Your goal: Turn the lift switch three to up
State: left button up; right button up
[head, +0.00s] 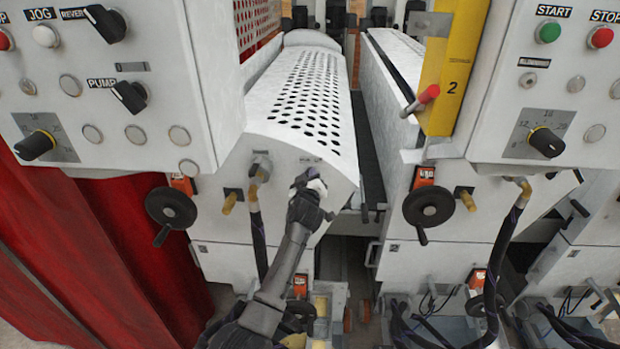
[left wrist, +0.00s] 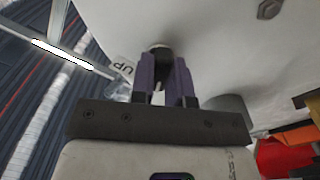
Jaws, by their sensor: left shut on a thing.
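My left gripper (head: 312,183) reaches up to the white front panel under the perforated cover and is shut on the lift switch, which it mostly hides in the head view. In the left wrist view the purple fingers (left wrist: 165,80) close around the small dark switch (left wrist: 160,52) on the white panel. I cannot tell the switch's exact position. My right gripper is not in view.
Another handwheel (head: 428,208) is to the right, past the gap between machine units. Control panels with knobs and buttons flank both sides. A red-handled lever (head: 428,94) sticks out at upper right.

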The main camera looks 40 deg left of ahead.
pick_arm(q)
grip_shut()
